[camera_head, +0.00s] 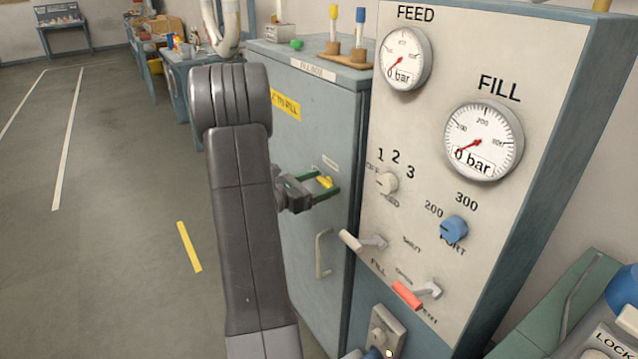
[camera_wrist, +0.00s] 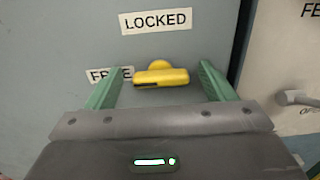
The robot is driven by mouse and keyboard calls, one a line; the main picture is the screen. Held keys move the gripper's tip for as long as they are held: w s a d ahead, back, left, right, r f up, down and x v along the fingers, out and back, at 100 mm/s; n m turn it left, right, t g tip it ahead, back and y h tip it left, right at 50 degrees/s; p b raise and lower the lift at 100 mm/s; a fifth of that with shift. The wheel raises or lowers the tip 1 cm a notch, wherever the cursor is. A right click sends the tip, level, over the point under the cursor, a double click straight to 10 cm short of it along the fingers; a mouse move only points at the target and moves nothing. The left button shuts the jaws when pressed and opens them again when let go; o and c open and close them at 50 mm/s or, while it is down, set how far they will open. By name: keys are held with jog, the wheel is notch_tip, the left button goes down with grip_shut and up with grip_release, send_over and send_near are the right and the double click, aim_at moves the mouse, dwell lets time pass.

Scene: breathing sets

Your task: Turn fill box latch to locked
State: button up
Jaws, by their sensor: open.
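The fill box (camera_head: 307,132) is the blue-grey cabinet left of the gauge panel. Its yellow latch (camera_head: 325,182) sits on the door and also shows in the wrist view (camera_wrist: 162,77), lying about level. In the wrist view a LOCKED label (camera_wrist: 156,21) is above the latch, and a partly covered FREE label (camera_wrist: 108,75) is to its left. My gripper (camera_head: 327,188) is open in front of the door. Its green fingers stand on either side of the latch, apart from it in the wrist view (camera_wrist: 158,88). Whether the fingertips reach the door is hard to tell.
The gauge panel (camera_head: 520,50) with knobs and levers stands close on the right. A door handle (camera_head: 322,253) is below the latch. The floor (camera_head: 110,220) on the left is clear.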

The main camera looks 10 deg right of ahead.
jog(key=shift+c, duration=0.5)
jog(key=c, duration=0.9)
